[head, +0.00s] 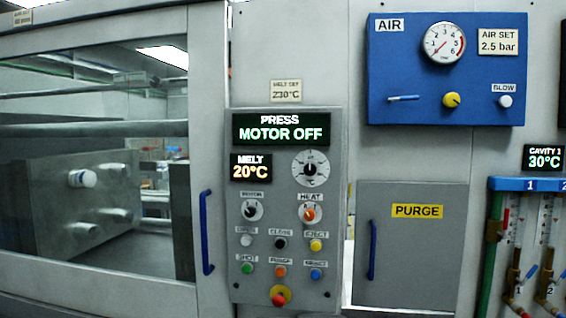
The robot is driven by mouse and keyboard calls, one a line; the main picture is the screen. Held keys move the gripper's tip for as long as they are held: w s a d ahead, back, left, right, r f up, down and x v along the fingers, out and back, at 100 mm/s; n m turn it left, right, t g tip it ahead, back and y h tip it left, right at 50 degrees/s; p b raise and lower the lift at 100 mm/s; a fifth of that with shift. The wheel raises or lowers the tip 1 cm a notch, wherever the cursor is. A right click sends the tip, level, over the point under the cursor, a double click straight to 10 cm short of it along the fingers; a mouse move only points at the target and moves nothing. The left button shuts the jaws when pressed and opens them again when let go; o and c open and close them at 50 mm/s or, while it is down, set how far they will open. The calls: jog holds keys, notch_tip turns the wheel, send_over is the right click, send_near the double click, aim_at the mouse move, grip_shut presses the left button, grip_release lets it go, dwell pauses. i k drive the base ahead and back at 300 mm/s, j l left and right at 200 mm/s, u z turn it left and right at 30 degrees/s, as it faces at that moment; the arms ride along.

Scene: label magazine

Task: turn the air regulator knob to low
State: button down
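The air regulator knob (451,100) is a round yellow knob low in the middle of the blue AIR panel (400,62), at the upper right of the head view. A dark mark shows on the knob, but it is too small to read its setting. The round pressure gauge (444,43) sits above it, with its needle pointing to the lower left. A label (498,41) beside the gauge reads AIR SET 2.5 bar. My gripper is not in view, and nothing covers the knob.
Below is the grey PURGE door (412,255) with a blue handle. The press control panel (287,225) reads MOTOR OFF. A windowed guard (207,232) stands left.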

aim_at(452, 100)
jog(key=z, duration=1.2)
